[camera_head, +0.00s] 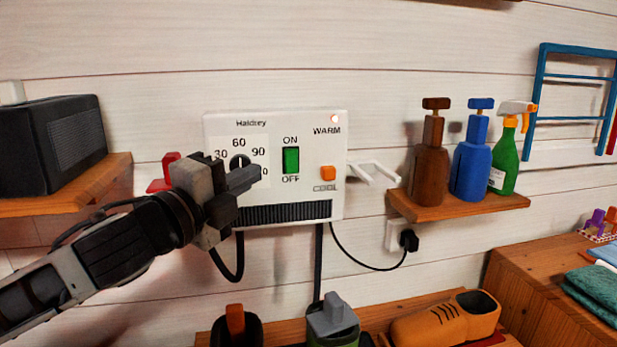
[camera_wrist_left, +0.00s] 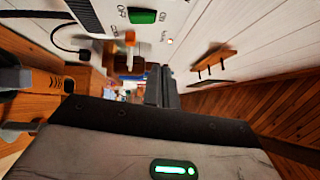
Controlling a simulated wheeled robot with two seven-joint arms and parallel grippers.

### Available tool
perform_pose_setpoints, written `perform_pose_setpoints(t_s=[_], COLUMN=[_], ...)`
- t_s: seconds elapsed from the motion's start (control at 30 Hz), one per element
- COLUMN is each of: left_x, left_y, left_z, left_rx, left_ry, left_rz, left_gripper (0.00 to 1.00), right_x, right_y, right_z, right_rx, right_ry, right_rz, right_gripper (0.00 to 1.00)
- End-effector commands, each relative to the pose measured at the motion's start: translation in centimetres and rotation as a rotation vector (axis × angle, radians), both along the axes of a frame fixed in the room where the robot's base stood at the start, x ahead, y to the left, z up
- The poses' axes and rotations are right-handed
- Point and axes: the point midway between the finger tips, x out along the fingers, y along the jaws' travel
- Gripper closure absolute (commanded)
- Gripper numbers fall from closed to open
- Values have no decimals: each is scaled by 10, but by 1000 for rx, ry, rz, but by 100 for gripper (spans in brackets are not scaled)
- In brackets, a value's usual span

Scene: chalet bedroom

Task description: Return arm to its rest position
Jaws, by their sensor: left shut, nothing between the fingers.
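My left arm comes in from the left in the head view. Its gripper (camera_head: 243,179) is shut and empty, in front of the lower left of a white wall panel (camera_head: 275,118). The gripper covers part of the panel's dial. My right gripper is not in view.
A black box (camera_head: 50,145) sits on a left shelf. A right shelf (camera_head: 455,207) holds a brown bottle, a blue bottle and a green spray bottle (camera_head: 507,155). A white bracket (camera_head: 374,171) juts beside the panel. Below, a shelf holds an orange shoe (camera_head: 440,322). Cables hang under the panel.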

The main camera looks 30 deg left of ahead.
Motion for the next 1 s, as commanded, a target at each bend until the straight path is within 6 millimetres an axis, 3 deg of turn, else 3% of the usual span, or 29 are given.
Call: perform_pose_setpoints(t_s=[0.17,0.27,0.37,0.47,0.6,0.7,0.83,1.0], left_x=[1,5,8,2,-26,-56,-98,-138], left_y=[1,4,6,1,-24,-53,-96,-142], left_z=[-4,-30,-84,-158,-260,-322,-380,-418], left_rx=[-12,-90,-256,-481,-803,-1022,-1277,-1502], left_ry=[8,60,166,306,495,616,742,837], left_rz=[0,3,12,35,91,145,225,304], left_gripper=[100,100,100,100,100,100,100,100], right_x=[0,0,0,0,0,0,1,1], right_y=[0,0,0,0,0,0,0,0], right_z=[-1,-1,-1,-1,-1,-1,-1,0], right_rx=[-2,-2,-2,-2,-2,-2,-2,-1], right_ry=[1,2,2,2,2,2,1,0], right_rz=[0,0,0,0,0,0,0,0], right_gripper=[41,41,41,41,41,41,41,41])
